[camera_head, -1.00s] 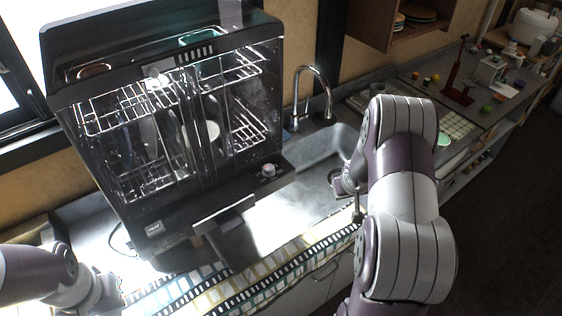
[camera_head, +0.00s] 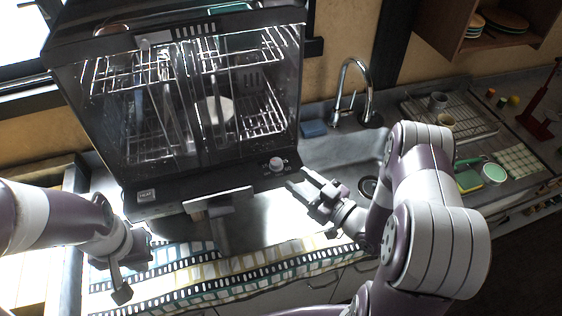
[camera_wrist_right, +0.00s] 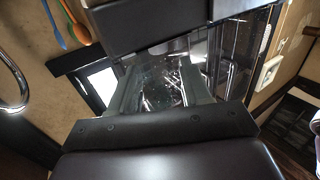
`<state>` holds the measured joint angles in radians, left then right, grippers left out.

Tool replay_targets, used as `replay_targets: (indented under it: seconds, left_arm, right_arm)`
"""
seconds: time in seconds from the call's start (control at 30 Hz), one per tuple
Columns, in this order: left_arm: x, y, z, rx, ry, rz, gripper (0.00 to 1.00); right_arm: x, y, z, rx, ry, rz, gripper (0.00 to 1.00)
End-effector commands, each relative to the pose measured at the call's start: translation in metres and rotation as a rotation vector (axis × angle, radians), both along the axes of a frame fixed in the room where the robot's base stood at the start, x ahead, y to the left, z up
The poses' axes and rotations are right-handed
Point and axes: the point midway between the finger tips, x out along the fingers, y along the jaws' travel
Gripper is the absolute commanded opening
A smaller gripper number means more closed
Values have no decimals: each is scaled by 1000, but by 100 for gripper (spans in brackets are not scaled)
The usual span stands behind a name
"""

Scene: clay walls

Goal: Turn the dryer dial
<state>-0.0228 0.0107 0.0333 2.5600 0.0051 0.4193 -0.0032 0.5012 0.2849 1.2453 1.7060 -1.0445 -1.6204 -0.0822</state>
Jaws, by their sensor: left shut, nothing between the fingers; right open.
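The dryer (camera_head: 190,90) is a dark, clear-fronted cabinet with wire racks, standing at the back left of the counter. Its dial (camera_head: 276,164), a small light knob with a reddish mark, sits at the right end of the dark lower front panel. My right gripper (camera_head: 297,182) is open just right of and below the dial in the head view, with its fingers pointing left toward it; I see no clear contact. In the right wrist view the gripper (camera_wrist_right: 160,85) shows against the dryer, and I cannot make out the dial. My left gripper (camera_head: 122,291) is shut and empty, pointing down at lower left.
A pale flap or handle (camera_head: 217,198) juts from the dryer's lower front. The sink with its faucet (camera_head: 355,88) lies to the right. A patterned cloth (camera_head: 240,275) runs along the counter's front edge. A rack with mugs (camera_head: 440,110) stands further right.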

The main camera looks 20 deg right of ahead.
Motion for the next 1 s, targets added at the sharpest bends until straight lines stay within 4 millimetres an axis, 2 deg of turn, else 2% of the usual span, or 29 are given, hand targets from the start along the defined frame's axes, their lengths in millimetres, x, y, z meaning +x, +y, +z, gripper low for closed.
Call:
replay_targets:
  seconds: [0.2, 0.4, 0.8, 0.87, 0.9, 0.93, 1.0]
  left_arm:
    - [0, 0, 13, 0, 0, 0, 0]
    - [0, 0, 18, 0, 0, 0, 0]
    - [0, 0, 18, 0, 0, 0, 0]
    - [0, 0, 18, 0, 0, 0, 0]
    - [0, 0, 18, 0, 0, 0, 0]
    - [0, 0, 18, 0, 0, 0, 0]
    - [0, 0, 18, 0, 0, 0, 0]
  right_arm:
    - [37, 23, 2, -1, 0, 3, 48]
    - [58, 35, 1, -1, 1, 1, 48]
    - [65, 38, 0, 0, 2, -2, 48]
    - [65, 38, 0, 0, 2, -2, 28]
    - [65, 38, 0, 0, 2, -2, 15]
    - [65, 38, 0, 0, 2, -1, 7]
    - [65, 38, 0, 0, 2, -1, 7]
